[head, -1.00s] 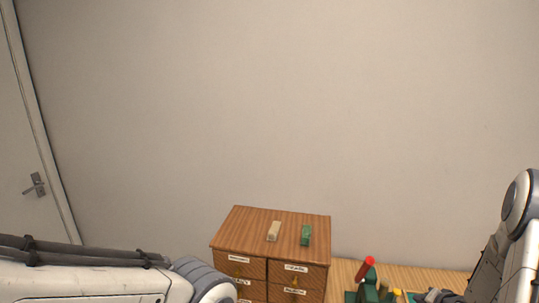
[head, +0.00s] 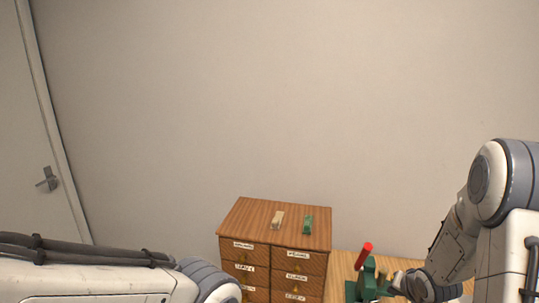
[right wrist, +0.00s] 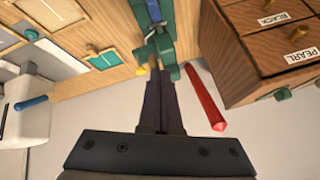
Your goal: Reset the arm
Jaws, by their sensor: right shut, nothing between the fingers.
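My right gripper (right wrist: 156,75) is shut and empty in the right wrist view, its dark fingers together. Their tips appear in front of a green stand-like object (right wrist: 160,48), and I cannot tell whether they touch it. In the head view my right arm (head: 450,245) comes in from the right, bent down towards the green object (head: 368,280); the fingers cannot be made out there. My left arm (head: 90,275) lies along the bottom left of the head view, and its gripper is out of view.
A wooden drawer cabinet (head: 272,262) with labelled drawers carries a cream block (head: 278,220) and a green block (head: 308,224). A red rod (head: 364,256) rises beside the green object over the wooden table (head: 340,268); the rod also shows in the right wrist view (right wrist: 204,100). A door (head: 38,140) is at left.

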